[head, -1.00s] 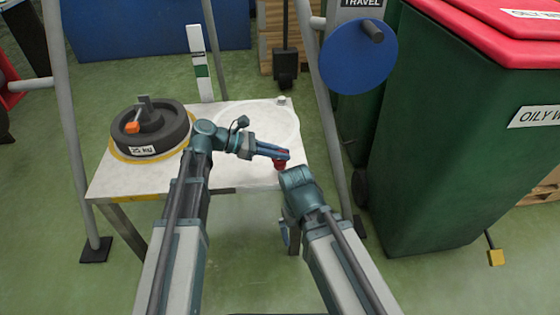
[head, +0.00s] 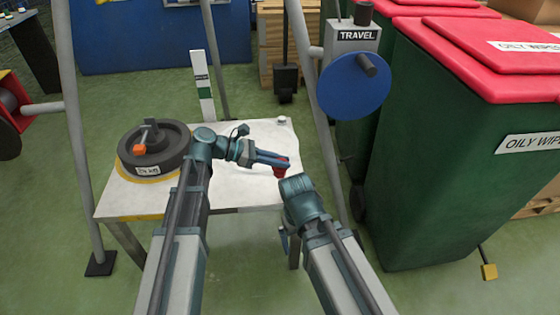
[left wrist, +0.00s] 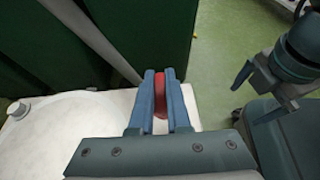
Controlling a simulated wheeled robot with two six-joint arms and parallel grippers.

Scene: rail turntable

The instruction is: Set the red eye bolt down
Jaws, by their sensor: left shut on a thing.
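The red eye bolt (head: 280,170) is between the fingers of my left gripper (head: 274,162), which is shut on it. In the head view it shows against the right part of the white tabletop (head: 240,185); I cannot tell whether it touches the top. In the left wrist view the red eye bolt (left wrist: 160,96) stands between the two blue fingers of my left gripper (left wrist: 160,105), which hide its sides. My right gripper shows in the left wrist view (left wrist: 252,98), off to the right of the table, with its fingers apart and nothing between them.
A dark round weight (head: 154,150) with an orange-tipped part sits on the table's left. A small grey knob (head: 283,121) is at the back right corner. A blue disc (head: 354,85) on a frame leg and a green bin (head: 440,180) stand to the right.

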